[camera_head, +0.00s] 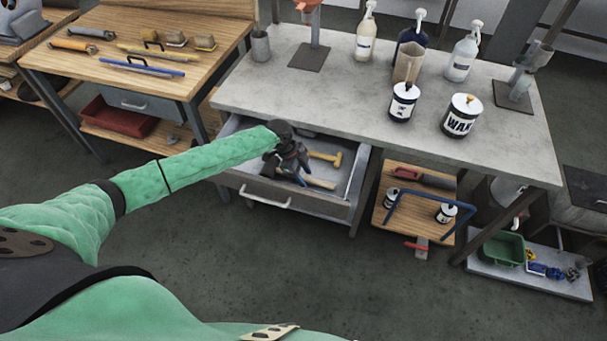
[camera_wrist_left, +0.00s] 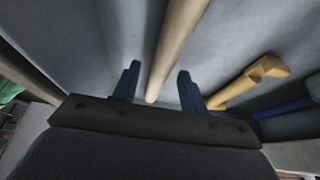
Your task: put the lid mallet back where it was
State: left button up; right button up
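A drawer (camera_head: 262,194) under the grey workbench is pulled open. My left arm reaches into it, and my left gripper (camera_head: 290,172) is low over its floor. A yellow mallet-shaped tool (camera_head: 326,157) lies in the drawer to the right of the gripper; it also shows right of the fingers in the left wrist view (camera_wrist_left: 243,80). A pale wooden handle (camera_wrist_left: 178,45) shows between the two spread blue fingertips (camera_wrist_left: 158,88), with gaps on both sides; I cannot tell its depth or what it belongs to. My right gripper is not in view.
Another blue-handled tool (camera_wrist_left: 285,108) lies beside the yellow one. On the bench (camera_head: 330,100) stand a wax can (camera_head: 461,118), a smaller can (camera_head: 402,104) and pump bottles. A wooden table (camera_head: 60,62) with tools is at the left.

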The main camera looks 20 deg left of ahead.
aim_at(305, 177)
pick_arm(q)
jog(key=shift+r, duration=0.2)
jog(key=shift+a+r, duration=0.2)
jog(key=shift+b+v, duration=0.75)
jog(key=shift+v, duration=0.5)
jog(key=b+v, duration=0.2)
jog(key=v, duration=0.7)
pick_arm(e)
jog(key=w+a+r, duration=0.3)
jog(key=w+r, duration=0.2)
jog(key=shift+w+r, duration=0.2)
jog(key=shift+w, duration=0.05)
pick_arm(q)
jog(key=shift+d, duration=0.15)
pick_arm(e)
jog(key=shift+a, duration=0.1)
